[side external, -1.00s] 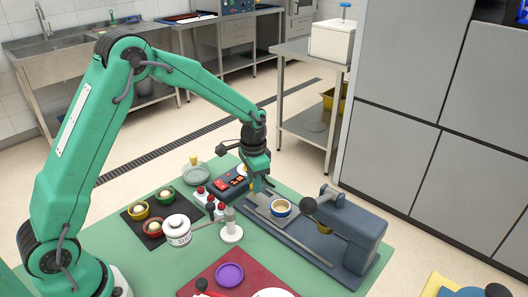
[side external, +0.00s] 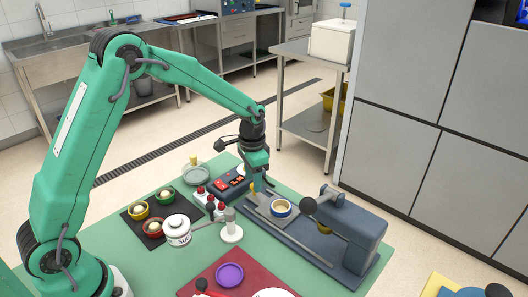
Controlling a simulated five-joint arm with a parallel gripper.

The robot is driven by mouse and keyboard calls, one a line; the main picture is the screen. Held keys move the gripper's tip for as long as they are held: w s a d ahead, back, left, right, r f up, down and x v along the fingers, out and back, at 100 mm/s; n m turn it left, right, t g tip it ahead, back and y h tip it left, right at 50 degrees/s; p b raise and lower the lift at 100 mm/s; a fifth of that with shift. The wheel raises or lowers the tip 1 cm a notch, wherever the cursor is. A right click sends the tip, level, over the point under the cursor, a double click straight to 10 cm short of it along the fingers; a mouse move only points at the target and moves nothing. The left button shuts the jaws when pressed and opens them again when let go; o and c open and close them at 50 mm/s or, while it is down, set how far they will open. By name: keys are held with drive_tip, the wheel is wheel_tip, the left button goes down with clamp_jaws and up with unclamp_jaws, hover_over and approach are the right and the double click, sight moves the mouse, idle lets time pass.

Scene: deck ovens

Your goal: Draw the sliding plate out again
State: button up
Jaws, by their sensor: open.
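The sliding plate (side external: 266,218) is a grey metal plate on the dark blue base of the press (side external: 356,236). A small yellow-orange peg (side external: 252,189) stands at the plate's far left end. My gripper (side external: 261,186) is open, pointing down beside the peg at that end. I cannot tell whether the fingers touch the peg or the plate.
A dark control box with red displays (side external: 233,181) and red-topped knobs stands left of my gripper. A white labelled pot (side external: 179,231) and a dark mat (side external: 144,222) with small bowls lie further left. A purple disc (side external: 230,275) lies on a red board in front.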

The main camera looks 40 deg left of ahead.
wheel_tip(320, 180, up, 6)
drive_tip(key=shift+r, duration=0.35)
idle(0.4)
drive_tip(key=shift+s+r, duration=0.2)
drive_tip(key=shift+r, duration=0.2)
drive_tip(key=s+r+n+t, duration=0.2)
drive_tip(key=s+r, duration=0.8)
drive_tip(key=s+r+n+t, duration=0.1)
drive_tip(key=s+n+t, duration=0.1)
drive_tip(key=s, duration=1.3)
drive_tip(key=shift+s+a+r+n+t, duration=0.25)
drive_tip(key=shift+s+r+n+t, duration=0.1)
drive_tip(key=shift+t, duration=0.45)
